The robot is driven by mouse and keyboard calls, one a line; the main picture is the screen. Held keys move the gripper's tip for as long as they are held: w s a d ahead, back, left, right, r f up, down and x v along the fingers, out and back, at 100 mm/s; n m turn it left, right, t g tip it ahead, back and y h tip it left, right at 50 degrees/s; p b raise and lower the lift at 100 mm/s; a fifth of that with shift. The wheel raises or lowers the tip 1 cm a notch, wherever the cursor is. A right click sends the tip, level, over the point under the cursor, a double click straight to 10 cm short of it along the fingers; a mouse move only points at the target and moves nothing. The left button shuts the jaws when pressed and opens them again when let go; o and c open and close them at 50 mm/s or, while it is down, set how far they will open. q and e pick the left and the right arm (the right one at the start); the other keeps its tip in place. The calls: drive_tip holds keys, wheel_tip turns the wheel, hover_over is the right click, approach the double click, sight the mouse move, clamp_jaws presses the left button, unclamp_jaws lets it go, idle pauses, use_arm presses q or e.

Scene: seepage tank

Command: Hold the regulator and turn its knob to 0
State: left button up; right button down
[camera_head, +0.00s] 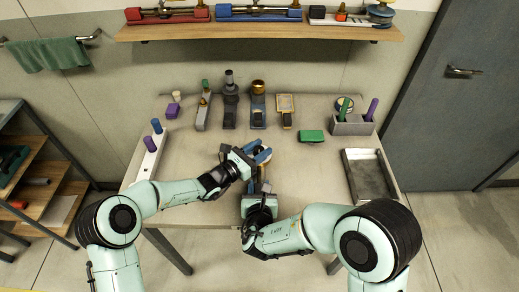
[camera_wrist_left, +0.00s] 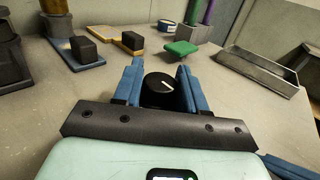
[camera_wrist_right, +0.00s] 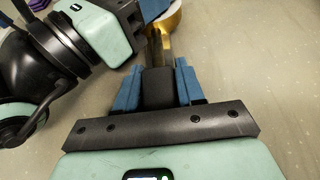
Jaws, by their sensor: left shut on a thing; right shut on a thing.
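The regulator is mostly hidden between my two grippers near the front middle of the table. My right gripper (camera_head: 262,188) is nearer the table's front edge. In the right wrist view its fingers are shut on the regulator's black block (camera_wrist_right: 158,88), with a brass part (camera_wrist_right: 167,22) beyond. The scale around the knob cannot be read.
Several fittings stand along the table's back, including one with a brass top (camera_head: 258,88). A green block (camera_head: 311,136), a grey holder (camera_head: 352,126) and a grey tray (camera_head: 369,176) are to the right. A white rack (camera_head: 148,160) is at left.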

use_arm(q)
drive_tip(key=o, duration=1)
drive_tip(key=shift+s+a, duration=0.1)
drive_tip(key=v, duration=1.2)
